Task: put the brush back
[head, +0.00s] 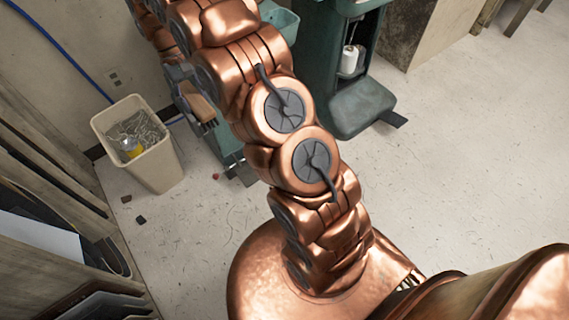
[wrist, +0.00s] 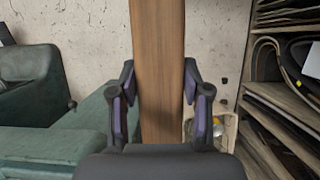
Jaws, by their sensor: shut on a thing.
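In the wrist view my gripper (wrist: 160,82) has its two dark fingers with purple pads closed on either side of a long wooden piece, which I take to be the brush (wrist: 157,45). The wood runs upright through the middle of the picture, from the top edge down behind the gripper body. In the head view my copper arm covers the centre, and a small tan wooden part, seemingly the brush (head: 201,108), shows beside dark gripper parts left of the arm. The place where the brush belongs cannot be made out.
A cream waste bin (head: 158,172) stands on the floor against the wall, also in the wrist view (wrist: 230,130). A teal machine (head: 333,30) with a broad foot stands behind my arm. Shelves (wrist: 262,125) stand at the right in the wrist view. The floor (head: 455,170) at right is clear.

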